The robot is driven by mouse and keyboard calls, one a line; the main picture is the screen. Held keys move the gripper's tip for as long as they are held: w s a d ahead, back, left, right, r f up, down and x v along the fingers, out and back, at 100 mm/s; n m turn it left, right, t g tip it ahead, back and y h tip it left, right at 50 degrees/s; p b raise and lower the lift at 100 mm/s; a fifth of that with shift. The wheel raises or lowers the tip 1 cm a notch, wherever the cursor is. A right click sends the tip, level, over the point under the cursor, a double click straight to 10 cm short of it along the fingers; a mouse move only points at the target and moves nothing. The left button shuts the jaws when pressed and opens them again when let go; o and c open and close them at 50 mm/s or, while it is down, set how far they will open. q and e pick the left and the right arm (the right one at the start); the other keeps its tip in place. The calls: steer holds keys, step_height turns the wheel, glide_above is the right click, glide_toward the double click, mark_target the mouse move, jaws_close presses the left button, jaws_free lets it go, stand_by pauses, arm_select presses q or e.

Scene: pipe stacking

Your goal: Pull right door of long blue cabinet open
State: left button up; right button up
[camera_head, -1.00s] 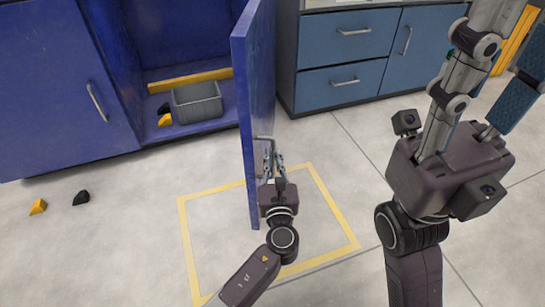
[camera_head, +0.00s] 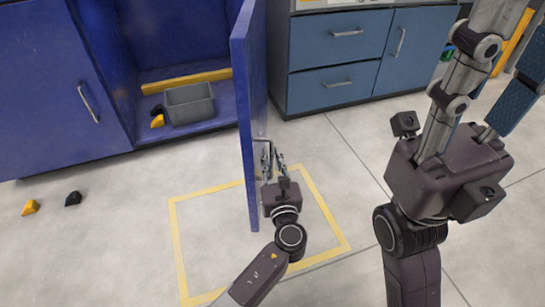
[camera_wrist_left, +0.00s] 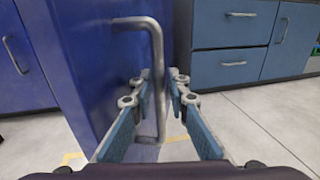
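The tall blue cabinet's right door (camera_head: 247,100) stands swung out, seen nearly edge-on in the head view, with the interior exposed. It also fills the left side of the left wrist view (camera_wrist_left: 95,60). Its grey bar handle (camera_wrist_left: 157,75) is upright on the door face. My left gripper (camera_head: 272,160) is at the handle, its two fingers either side of the bar. In the left wrist view the fingertips (camera_wrist_left: 161,84) look apart, with gaps beside the bar. My right gripper (camera_head: 492,75) is raised at the right, fingers spread and empty, tips partly out of frame.
The cabinet's left door (camera_head: 60,90) is shut. A grey bin (camera_head: 190,104) sits inside. Blue drawers (camera_head: 335,85) stand behind the open door. Yellow (camera_head: 30,207) and black (camera_head: 73,198) pieces lie on the floor at left. The floor inside the yellow outline (camera_head: 215,240) is mostly clear.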

arm_select(q)
steer(key=shift+s+d, duration=0.1)
steer(key=shift+s, duration=0.1)
steer(key=v, duration=1.1)
steer(key=shift+s, duration=0.3)
